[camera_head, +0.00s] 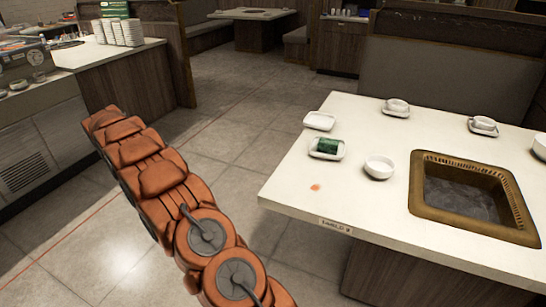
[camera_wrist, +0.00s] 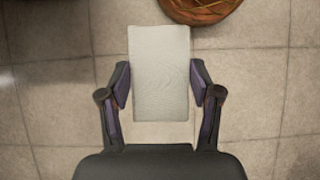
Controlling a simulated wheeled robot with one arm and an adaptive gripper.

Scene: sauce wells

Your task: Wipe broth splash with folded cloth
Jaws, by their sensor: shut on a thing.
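An orange broth splash (camera_head: 315,187) is a small spot on the white table top (camera_head: 290,180), near its left front edge. In the wrist view my gripper (camera_wrist: 160,80) is shut on a pale grey, flat rectangle that looks like the folded cloth (camera_wrist: 160,50), with one finger pressed to each side of it. Bare floor tiles lie below the cloth, so it is away from the table. The gripper and cloth do not show in the head view.
A green bundle (camera_head: 327,145) lies on a white dish (camera_head: 316,155) behind the splash. A brown-rimmed sunken grill (camera_head: 426,205) is at the right. A counter (camera_head: 60,150) stands at the left. Floor between is clear.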

